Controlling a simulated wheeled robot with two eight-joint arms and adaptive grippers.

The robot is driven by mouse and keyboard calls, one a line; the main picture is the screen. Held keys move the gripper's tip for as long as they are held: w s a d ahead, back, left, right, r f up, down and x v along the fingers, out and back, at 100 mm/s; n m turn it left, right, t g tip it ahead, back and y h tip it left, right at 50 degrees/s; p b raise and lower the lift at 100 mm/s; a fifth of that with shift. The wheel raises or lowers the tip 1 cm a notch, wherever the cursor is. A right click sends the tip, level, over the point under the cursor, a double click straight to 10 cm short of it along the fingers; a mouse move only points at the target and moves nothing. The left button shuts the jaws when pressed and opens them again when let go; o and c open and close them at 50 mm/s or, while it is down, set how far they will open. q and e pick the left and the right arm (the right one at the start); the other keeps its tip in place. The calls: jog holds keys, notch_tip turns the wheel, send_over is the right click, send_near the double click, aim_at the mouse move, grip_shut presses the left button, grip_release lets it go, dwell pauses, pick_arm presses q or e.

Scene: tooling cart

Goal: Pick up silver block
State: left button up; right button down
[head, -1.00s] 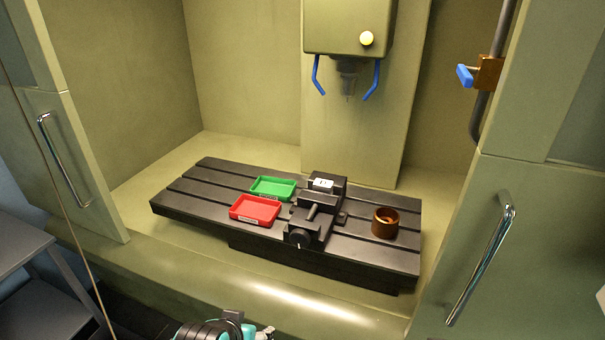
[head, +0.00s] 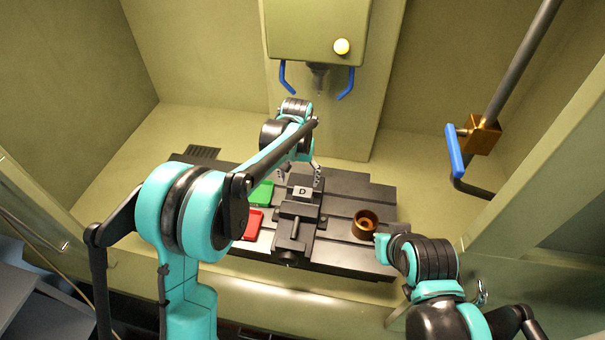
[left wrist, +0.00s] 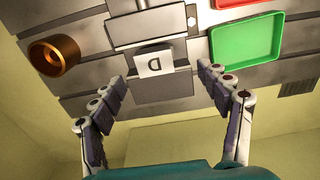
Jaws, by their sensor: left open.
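The silver block with a letter D (head: 302,192) sits at the back of the dark vise (head: 297,214) in the head view. The block also shows in the left wrist view (left wrist: 155,63), at the middle of the vise. My left gripper (head: 301,171) is open and empty above and just behind the block. In the left wrist view its two spread fingers (left wrist: 160,80) point toward the block, one on each side, with no visible contact. My right arm is at the lower right of the head view; its gripper does not show.
A green tray (head: 261,192) and a red tray (head: 253,226) lie left of the vise, partly behind my left arm. A brown cup-like ring (head: 364,225) stands to the right on the slotted table (head: 350,185). The machine head (head: 316,30) hangs above and behind.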

aim_at(302, 192)
pick_arm(q)
jog(key=shift+w+d, duration=0.3)
jog(key=shift+d, duration=0.15)
jog(key=shift+w+d+f, duration=0.1)
jog(key=shift+f, duration=0.35)
notch_tip(302, 192, down, 7)
jog(key=shift+f, duration=0.2)
jog(key=shift+r, duration=0.1)
jog(key=c, duration=1.4)
